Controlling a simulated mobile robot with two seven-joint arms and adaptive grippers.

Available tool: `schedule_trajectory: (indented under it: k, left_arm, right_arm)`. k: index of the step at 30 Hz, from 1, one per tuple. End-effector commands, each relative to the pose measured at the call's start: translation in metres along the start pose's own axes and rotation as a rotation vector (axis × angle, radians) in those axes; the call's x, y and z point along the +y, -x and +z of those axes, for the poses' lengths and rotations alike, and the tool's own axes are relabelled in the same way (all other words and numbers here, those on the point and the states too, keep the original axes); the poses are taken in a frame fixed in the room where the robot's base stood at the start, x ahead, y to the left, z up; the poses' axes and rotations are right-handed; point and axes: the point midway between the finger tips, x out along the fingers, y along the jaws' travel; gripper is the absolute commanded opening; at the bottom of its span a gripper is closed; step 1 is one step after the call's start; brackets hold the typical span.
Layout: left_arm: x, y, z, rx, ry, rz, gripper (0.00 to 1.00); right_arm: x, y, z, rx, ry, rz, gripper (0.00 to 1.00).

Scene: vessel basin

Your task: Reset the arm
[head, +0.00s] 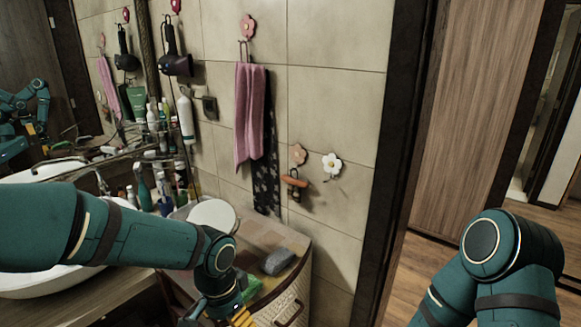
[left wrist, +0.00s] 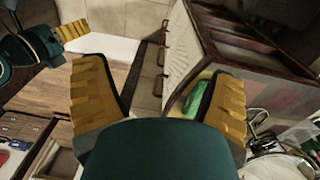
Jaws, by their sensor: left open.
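My left arm comes in from the left across the basin (head: 40,284). My left gripper (head: 242,318) shows only partly at the bottom edge of the head view, beside the low cabinet with a woven front (head: 292,291). In the left wrist view the two yellow fingers of my left gripper (left wrist: 160,85) are spread wide, with nothing held between them. My right arm (head: 492,262) is bent at the lower right of the head view, and its hand is out of that frame. A yellow finger of my right gripper (left wrist: 73,31) shows at the upper left of the left wrist view.
A grey lump (head: 278,261) and a green item (head: 249,287) lie on the cabinet top, close to my left wrist. Bottles (head: 145,187) crowd behind the basin. A pink towel (head: 249,115) hangs on the tiled wall. Open wooden floor (head: 405,265) lies right of the door frame.

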Motion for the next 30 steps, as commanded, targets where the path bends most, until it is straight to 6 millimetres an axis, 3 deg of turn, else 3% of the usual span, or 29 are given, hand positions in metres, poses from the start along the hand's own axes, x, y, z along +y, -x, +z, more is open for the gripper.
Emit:
schedule_trajectory:
  k: [1,8,15,21,30]
  left_arm:
    - [0.004,-0.024,0.001,0.006,0.028,0.038,0.85]
    - [0.027,-0.116,0.003,0.1,0.225,0.19,0.85]
    - [0.045,-0.211,0.029,0.193,0.553,0.269,0.85]
    - [0.048,-0.249,0.054,0.232,0.735,0.245,0.85]
    - [0.047,-0.256,0.061,0.247,0.782,0.229,0.85]
  right_arm:
    - [0.001,-0.003,0.0,0.0,0.001,0.0,0.47]
    - [0.003,-0.009,0.002,-0.004,0.002,-0.001,0.47]
    - [0.005,-0.015,0.006,-0.012,0.004,-0.001,0.47]
    - [0.007,-0.018,0.008,-0.015,0.005,-0.002,0.47]
    - [0.007,-0.018,0.008,-0.016,0.005,-0.002,0.47]
